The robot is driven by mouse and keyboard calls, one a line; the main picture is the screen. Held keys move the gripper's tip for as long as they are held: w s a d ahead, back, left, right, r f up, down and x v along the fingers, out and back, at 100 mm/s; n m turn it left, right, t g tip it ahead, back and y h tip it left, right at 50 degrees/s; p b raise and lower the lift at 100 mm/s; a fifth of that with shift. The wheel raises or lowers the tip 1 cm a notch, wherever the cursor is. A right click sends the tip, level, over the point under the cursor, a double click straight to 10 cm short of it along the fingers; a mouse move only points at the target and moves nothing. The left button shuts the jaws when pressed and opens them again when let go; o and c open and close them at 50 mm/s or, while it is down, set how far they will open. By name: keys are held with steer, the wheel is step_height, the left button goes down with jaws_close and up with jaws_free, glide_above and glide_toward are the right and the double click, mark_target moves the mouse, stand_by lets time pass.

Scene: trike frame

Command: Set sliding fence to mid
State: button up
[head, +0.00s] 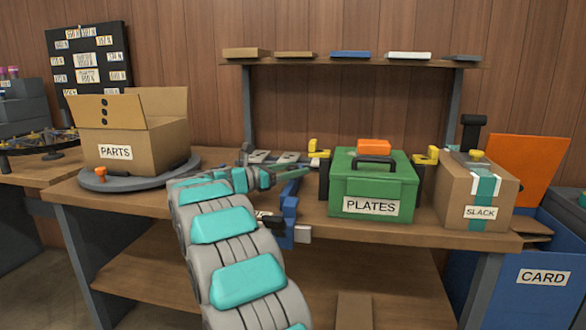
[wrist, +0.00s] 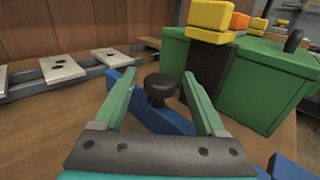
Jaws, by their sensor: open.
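A blue bar with a black knob, which looks like the sliding fence (wrist: 180,122), lies over the wooden bench in the wrist view. The black knob (wrist: 160,88) stands up between the two green fingers of my gripper (wrist: 160,78). The fingers are open, one on each side of the knob, with visible gaps; I cannot tell their height against it. In the head view my gripper (head: 287,172) reaches over the bench beside blue parts (head: 290,205), and my arm hides some of this area. I see no mark for mid.
A green PLATES box (head: 375,190) stands close on the right, with a black-and-yellow clamp (wrist: 212,50) beside it. A grey rail with plates (wrist: 62,70) runs at left. A PARTS box (head: 130,140) and SLACK box (head: 478,195) are farther out.

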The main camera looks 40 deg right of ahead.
steer(key=shift+c, duration=0.4)
jaws_close()
stand_by(1.0)
